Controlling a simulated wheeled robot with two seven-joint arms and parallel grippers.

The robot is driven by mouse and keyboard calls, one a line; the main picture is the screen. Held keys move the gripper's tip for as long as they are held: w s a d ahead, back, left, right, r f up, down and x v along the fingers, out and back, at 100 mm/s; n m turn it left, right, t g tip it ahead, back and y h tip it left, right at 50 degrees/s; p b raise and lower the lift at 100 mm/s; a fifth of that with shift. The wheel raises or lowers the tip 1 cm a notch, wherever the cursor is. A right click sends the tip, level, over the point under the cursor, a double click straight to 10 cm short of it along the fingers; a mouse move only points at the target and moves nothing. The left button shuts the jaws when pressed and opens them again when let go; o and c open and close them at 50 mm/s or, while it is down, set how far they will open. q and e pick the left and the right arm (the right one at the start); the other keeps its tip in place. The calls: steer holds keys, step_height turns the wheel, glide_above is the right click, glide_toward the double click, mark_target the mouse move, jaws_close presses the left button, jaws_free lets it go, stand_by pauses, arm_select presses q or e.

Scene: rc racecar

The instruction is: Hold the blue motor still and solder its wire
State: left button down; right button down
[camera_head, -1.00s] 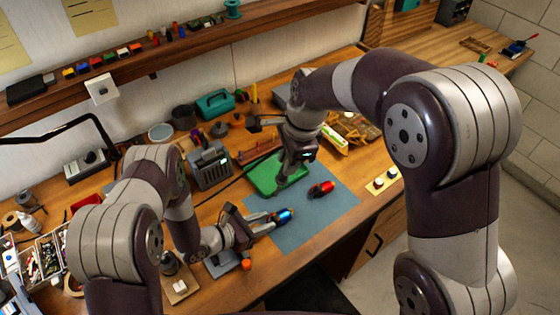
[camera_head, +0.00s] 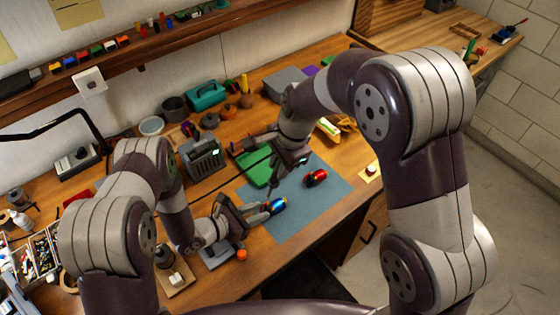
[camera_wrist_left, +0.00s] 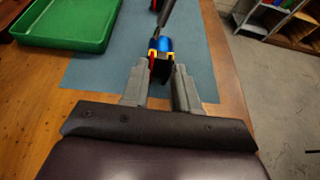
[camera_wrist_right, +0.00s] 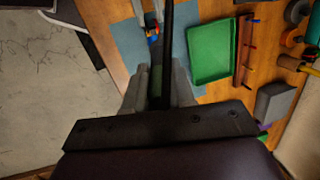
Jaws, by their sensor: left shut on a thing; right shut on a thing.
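The blue motor (camera_head: 276,207) is between the fingers of my left gripper (camera_head: 262,210), above the front left part of the blue-grey mat (camera_head: 321,213). In the left wrist view the motor (camera_wrist_left: 162,46) sits at the fingertips, with small red and yellow parts at its sides. My right gripper (camera_wrist_right: 160,88) is shut on a dark rod-like tool, which looks like the soldering iron (camera_wrist_right: 167,45). The tool's end comes down at the blue motor in the left wrist view. I cannot tell whether it touches. The wire is too small to make out.
A red motor (camera_head: 316,177) lies on the mat, right of the blue one. A green tray (camera_head: 256,168) lies on the mat's far left part. The mat's right part is clear.

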steer(key=shift+d+x, duration=0.25)
steer(key=shift+x, duration=0.9)
stand_by(4.9)
steer(key=shift+s, duration=0.1)
steer(key=shift+v, duration=3.45)
steer(key=shift+a, duration=0.1)
steer(key=s+a+r, duration=0.2)
steer(key=s+a, duration=0.2)
steer(key=a, duration=0.2)
steer(key=shift+s+a, duration=0.25)
steer(key=shift+a, duration=0.1)
